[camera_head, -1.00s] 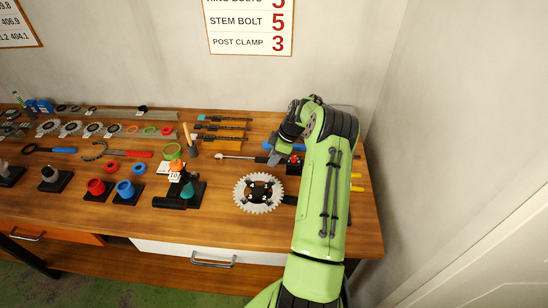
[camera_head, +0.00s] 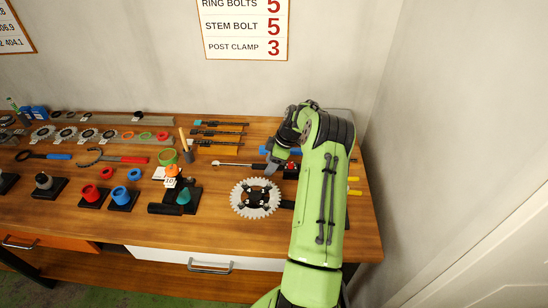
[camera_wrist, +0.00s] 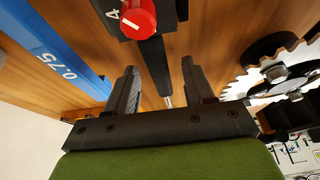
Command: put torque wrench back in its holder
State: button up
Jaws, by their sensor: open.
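A long tool with a silver shaft and black handle, which looks like the torque wrench (camera_head: 232,164), lies on the wooden bench behind the chainring. In the wrist view its black handle (camera_wrist: 153,62) runs between my fingers, with a bit of silver shaft below. My gripper (camera_head: 271,163) is open, low over the handle's right part; in the wrist view its two fingers (camera_wrist: 160,85) stand either side of the handle, with gaps. A red numbered knob (camera_wrist: 138,19) on a black block shows beyond the handle; whether it joins the wrench is unclear. I cannot identify the holder.
A chainring with crank (camera_head: 256,198) lies close in front of my gripper. A blue bar marked 0.75 (camera_wrist: 58,55) lies beside the left finger in the wrist view. Several thin tools (camera_head: 218,133) lie behind, and a black stand (camera_head: 183,198) is at left.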

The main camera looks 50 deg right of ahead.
jog(key=p+v, duration=0.1)
jog(key=v, duration=1.4)
jog(key=shift+r, duration=0.3)
jog(key=shift+s+d, duration=0.1)
